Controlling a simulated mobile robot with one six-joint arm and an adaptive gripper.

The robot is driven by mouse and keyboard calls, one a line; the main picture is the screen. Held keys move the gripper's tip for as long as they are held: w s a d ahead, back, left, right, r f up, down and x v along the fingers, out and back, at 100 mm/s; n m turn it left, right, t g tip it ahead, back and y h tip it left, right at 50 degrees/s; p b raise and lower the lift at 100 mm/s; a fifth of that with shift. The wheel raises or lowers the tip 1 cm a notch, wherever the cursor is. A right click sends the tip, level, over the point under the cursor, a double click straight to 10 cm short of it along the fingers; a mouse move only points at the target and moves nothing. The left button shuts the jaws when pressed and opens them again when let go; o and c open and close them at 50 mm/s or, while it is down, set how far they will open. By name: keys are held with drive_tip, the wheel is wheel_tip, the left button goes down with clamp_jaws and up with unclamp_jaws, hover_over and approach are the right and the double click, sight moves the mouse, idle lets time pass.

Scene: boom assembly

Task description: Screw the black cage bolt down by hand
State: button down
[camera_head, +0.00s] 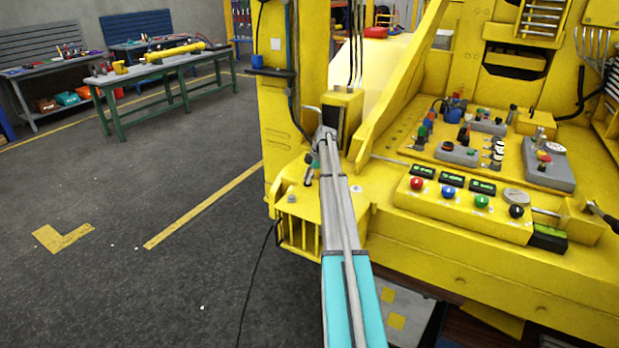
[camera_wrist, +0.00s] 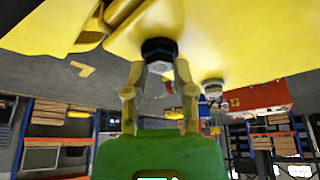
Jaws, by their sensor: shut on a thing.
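The black cage bolt (camera_wrist: 158,47) shows in the wrist view as a dark round collar with a grey hex end, against a yellow surface. My gripper (camera_wrist: 159,69) has its two yellowish fingers closed around it, one fingertip on each side. In the head view my gripper (camera_head: 311,172) is small, at the end of my arm, over the yellow slatted cage (camera_head: 297,233) at the machine's corner. The bolt cannot be made out there. How far the bolt is seated cannot be told.
Another light-coloured bolt or fitting (camera_wrist: 213,87) stands right of my gripper in the wrist view. A yellow post (camera_head: 288,120) rises behind the cage. A control panel (camera_head: 465,205) with coloured buttons lies to the right. The floor (camera_head: 120,260) to the left is open.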

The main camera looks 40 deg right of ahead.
drive_tip(key=shift+w+a+m, duration=0.2)
drive_tip(key=shift+w+m, duration=0.05)
drive_tip(key=shift+m, duration=0.25)
